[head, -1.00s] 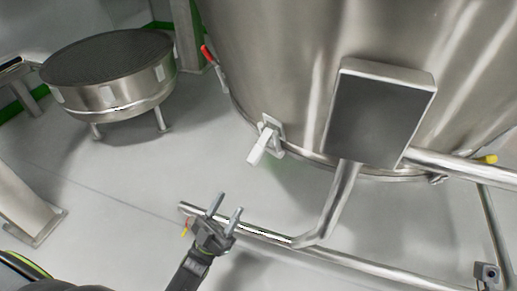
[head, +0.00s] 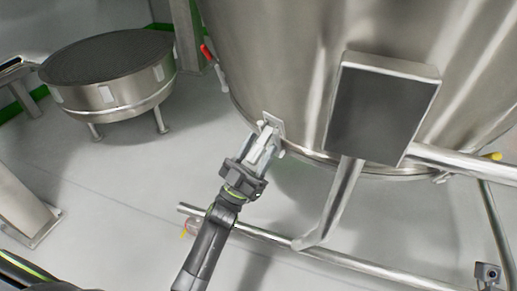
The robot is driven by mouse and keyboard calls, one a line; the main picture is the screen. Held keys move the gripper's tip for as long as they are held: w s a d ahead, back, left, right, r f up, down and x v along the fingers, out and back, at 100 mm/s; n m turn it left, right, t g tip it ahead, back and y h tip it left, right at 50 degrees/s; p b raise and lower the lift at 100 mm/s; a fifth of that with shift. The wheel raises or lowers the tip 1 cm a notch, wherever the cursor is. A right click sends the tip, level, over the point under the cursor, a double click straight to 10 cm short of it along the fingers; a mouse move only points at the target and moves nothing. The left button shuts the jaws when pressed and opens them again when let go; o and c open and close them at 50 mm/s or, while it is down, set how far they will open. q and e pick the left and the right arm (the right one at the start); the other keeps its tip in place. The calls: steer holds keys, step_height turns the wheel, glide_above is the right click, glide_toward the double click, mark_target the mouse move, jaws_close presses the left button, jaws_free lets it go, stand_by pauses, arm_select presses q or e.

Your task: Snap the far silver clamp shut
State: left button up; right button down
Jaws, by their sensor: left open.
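A silver clamp (head: 273,125) sits on the lower rim of the big steel vessel (head: 290,60), its lever pointing out and down from the wall. My left gripper (head: 264,145) is at this clamp, open, with its fingers on either side of the lever. The fingers hide much of the lever, and I cannot tell whether they touch it. A red-handled clamp (head: 207,53) is farther left on the vessel, and a yellow-tipped one (head: 494,156) is at the right. My right gripper is not in view.
A dark panel box (head: 380,108) on a bent steel post stands in front of the vessel. A steel rail (head: 270,236) runs low across the floor. A round sieve-like drum (head: 110,75) on legs stands at the back left.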

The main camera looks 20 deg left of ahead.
arm_select(q)
steer(key=shift+r, duration=0.1)
jaws_close()
stand_by(0.3)
